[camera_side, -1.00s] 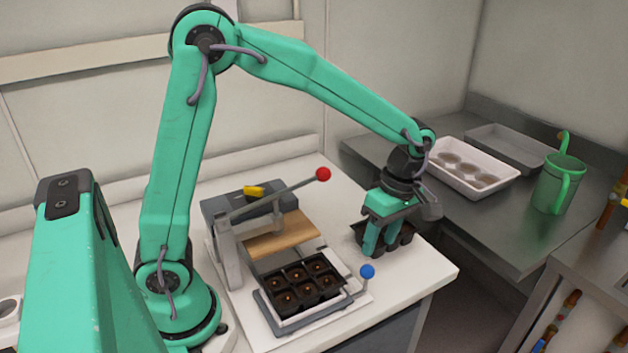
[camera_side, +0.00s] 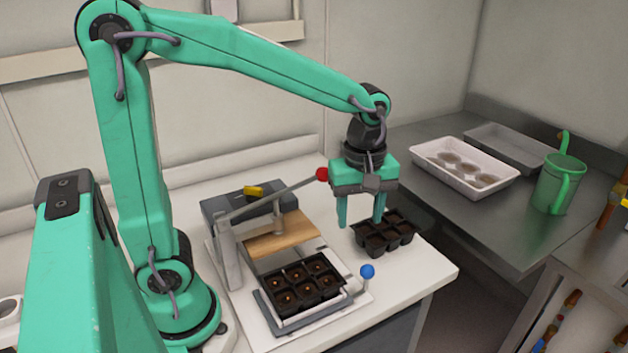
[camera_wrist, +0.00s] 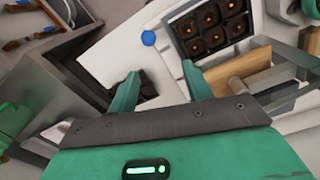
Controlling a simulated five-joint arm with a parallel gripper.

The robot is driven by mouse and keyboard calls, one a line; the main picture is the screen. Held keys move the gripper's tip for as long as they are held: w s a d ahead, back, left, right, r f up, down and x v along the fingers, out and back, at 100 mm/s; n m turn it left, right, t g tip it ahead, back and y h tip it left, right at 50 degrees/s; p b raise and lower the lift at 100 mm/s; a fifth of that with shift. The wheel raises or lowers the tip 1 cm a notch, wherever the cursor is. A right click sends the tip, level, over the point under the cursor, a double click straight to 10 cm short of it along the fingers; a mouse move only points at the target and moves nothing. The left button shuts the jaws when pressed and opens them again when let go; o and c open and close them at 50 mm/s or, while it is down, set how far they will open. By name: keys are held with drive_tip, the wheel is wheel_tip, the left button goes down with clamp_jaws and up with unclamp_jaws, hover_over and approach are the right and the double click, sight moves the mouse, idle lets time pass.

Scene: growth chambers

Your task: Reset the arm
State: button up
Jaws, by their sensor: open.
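My green gripper (camera_side: 361,222) is open and empty, with its fingers pointing down. It is above and slightly left of a black cell tray (camera_side: 384,236) on the white bench, apart from it as far as I can tell. In the wrist view, my gripper's fingers (camera_wrist: 160,90) are spread apart, and the black tray shows only in part behind them. My arm is raised and reaches from the base at left over the bench.
A press with a red-knobbed lever (camera_side: 322,174) and a blue knob (camera_side: 367,271) holds another black tray (camera_side: 302,285) with soil-filled cells. A wooden plate (camera_side: 283,236) sits behind that tray. A white tray (camera_side: 416,151) and a green jug (camera_side: 556,188) stand on the grey counter at right.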

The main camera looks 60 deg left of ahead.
drive_tip(key=s+a+r+m+t, duration=0.2)
drive_tip(key=s+m, duration=0.3)
drive_tip(key=m, duration=0.2)
drive_tip(key=s+a+r+m+t, duration=0.3)
drive_tip(key=s+m, duration=0.3)
drive_tip(key=m, duration=0.1)
drive_tip(key=shift+m, duration=0.3)
idle(1.1)
